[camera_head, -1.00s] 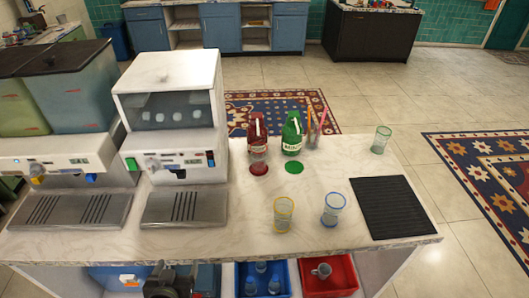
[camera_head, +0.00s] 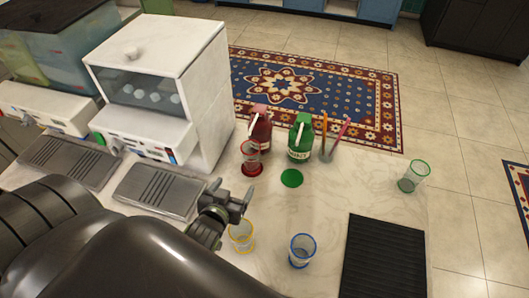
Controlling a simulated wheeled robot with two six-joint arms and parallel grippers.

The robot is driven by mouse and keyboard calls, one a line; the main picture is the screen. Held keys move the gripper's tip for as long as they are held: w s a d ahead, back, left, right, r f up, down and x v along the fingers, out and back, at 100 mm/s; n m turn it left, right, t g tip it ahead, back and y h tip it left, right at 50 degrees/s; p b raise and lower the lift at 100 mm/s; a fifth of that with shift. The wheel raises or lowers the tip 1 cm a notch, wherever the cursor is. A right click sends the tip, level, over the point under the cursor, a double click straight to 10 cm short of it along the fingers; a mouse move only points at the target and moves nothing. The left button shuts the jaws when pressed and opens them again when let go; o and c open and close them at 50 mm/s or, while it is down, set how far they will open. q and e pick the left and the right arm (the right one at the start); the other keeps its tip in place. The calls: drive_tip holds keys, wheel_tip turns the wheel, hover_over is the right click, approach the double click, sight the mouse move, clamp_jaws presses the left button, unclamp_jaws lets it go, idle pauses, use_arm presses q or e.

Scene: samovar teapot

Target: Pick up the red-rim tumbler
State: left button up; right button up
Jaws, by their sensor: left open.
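The red-rim tumbler (camera_head: 250,156) is a clear glass standing on the counter in front of a dark red bottle (camera_head: 262,130). A red disc (camera_head: 253,170) shows at its base. My left gripper (camera_head: 232,191) is open, with its two fingers spread and pointing away from me toward the tumbler. It is nearer to me than the tumbler, apart from it, and nothing shows between the fingers. My left arm covers the lower left of the view. My right gripper is not in view.
A yellow-rim tumbler (camera_head: 241,237) stands close beside my left gripper. A blue-rim tumbler (camera_head: 302,251), a green bottle (camera_head: 301,142), a green disc (camera_head: 292,178), a straw holder (camera_head: 327,150) and a green-rim tumbler (camera_head: 412,177) stand farther right. A white dispenser (camera_head: 165,95) is at left.

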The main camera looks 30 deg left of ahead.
sight(248, 163)
use_arm(q)
drive_tip(key=x, duration=1)
drive_tip(key=shift+w+a+p, duration=0.1)
drive_tip(key=shift+w+p, duration=0.15)
drive_tip(key=shift+p, duration=0.15)
drive_tip(key=shift+w+a+f, duration=0.15)
drive_tip(key=shift+w+f, duration=0.05)
drive_tip(key=shift+w, duration=0.2)
drive_tip(key=shift+x, duration=2.95)
drive_tip(key=shift+c, duration=1)
drive_tip(key=c, duration=1)
drive_tip(key=shift+o, duration=0.2)
